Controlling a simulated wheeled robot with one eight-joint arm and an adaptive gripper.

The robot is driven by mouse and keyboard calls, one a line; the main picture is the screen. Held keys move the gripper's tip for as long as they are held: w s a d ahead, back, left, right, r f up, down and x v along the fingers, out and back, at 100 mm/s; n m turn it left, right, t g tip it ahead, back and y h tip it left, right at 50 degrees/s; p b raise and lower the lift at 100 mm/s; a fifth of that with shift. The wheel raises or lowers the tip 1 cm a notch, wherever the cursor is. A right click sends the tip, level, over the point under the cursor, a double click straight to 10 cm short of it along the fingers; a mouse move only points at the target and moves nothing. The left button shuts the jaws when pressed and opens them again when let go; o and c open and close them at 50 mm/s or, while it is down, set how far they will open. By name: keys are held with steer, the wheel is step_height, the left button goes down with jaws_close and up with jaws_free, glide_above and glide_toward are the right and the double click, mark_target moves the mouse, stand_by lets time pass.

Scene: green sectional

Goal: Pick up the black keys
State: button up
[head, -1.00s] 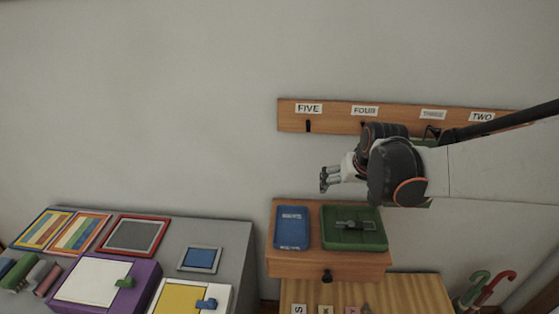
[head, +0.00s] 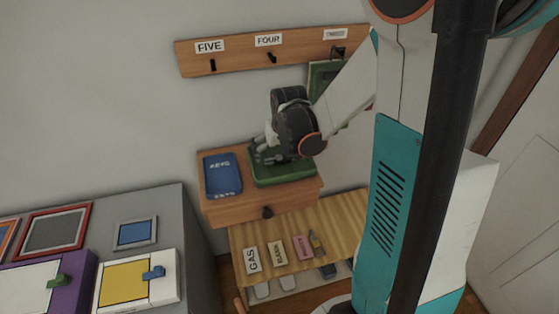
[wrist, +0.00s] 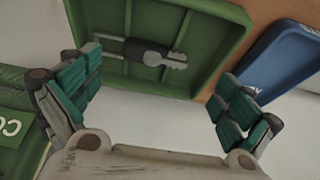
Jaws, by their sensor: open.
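The black keys (wrist: 150,52) lie in the green tray (wrist: 205,18), near its middle in the wrist view. They have a dark body with grey metal parts at both ends. In the head view the tray (head: 290,178) sits on the small wooden cabinet, and my gripper hides the keys. My gripper (wrist: 155,100) is open and empty, its green-padded fingers spread wide. In the wrist view the keys appear beyond the fingers, between their two sides and apart from them. In the head view my gripper (head: 262,150) is over the tray's left part.
A blue tray marked KEYS (head: 222,175) stands beside the green one on the wooden cabinet (head: 240,208). A hook board (head: 240,50) is on the wall behind. A green item (head: 325,82) hangs near my arm. A grey table (head: 195,240) stands left.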

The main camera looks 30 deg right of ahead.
mark_target(278, 158)
steer(key=x, duration=0.1)
steer(key=b+x, duration=0.1)
steer(key=x, duration=0.1)
steer(key=b+x, duration=0.1)
steer(key=x, duration=0.1)
steer(key=shift+w+d, duration=0.1)
steer(key=shift+d, duration=0.2)
steer(key=shift+r, duration=0.1)
steer(key=c, duration=0.8)
steer(key=shift+c, duration=0.2)
